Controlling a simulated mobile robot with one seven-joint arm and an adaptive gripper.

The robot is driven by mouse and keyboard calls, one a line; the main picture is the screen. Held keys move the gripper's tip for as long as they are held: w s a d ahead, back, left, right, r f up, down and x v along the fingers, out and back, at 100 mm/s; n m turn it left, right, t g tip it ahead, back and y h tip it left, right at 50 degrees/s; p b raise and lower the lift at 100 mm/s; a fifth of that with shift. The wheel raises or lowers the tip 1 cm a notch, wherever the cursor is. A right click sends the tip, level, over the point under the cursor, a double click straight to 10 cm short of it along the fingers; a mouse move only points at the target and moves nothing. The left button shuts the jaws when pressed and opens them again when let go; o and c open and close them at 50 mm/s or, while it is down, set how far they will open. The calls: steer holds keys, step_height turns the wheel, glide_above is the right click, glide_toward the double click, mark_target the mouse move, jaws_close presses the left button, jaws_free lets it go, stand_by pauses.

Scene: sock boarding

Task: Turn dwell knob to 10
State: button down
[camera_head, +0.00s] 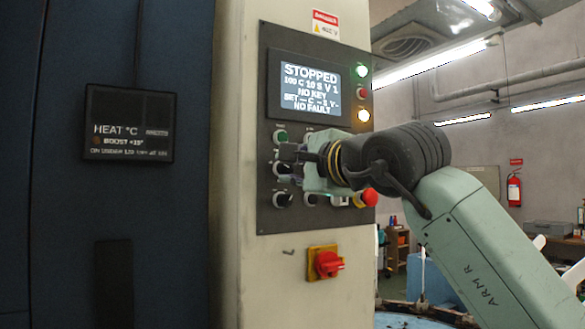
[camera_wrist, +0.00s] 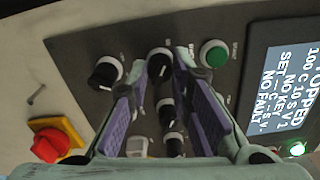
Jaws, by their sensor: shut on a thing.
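My gripper (camera_wrist: 160,78) reaches in from the right to the control panel (camera_head: 300,222). Its purple-padded fingers are shut on a black knob (camera_wrist: 160,64) with a white pointer mark. In the wrist view this knob lies between a green button (camera_wrist: 213,53) and another black knob (camera_wrist: 104,73). The knob labels are too small to read, so I cannot tell which is dwell. The panel display (camera_head: 311,88) reads STOPPED, 100 C, 10 S, V 1, NO KEY, NO FAULT. In the head view my gripper hides much of the knob rows.
More black knobs (camera_wrist: 166,110) show between my fingers. A red emergency button (camera_head: 369,197) sits at the panel's lower right, close to my wrist. A red rotary switch (camera_head: 326,263) on a yellow plate is below. A heat display (camera_head: 129,123) hangs at left.

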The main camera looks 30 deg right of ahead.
stand_by(0.3)
steer(key=c, duration=1.4)
jaws_free()
steer(key=shift+c, duration=0.2)
steer(key=s, duration=1.2)
steer(key=shift+a, duration=0.35)
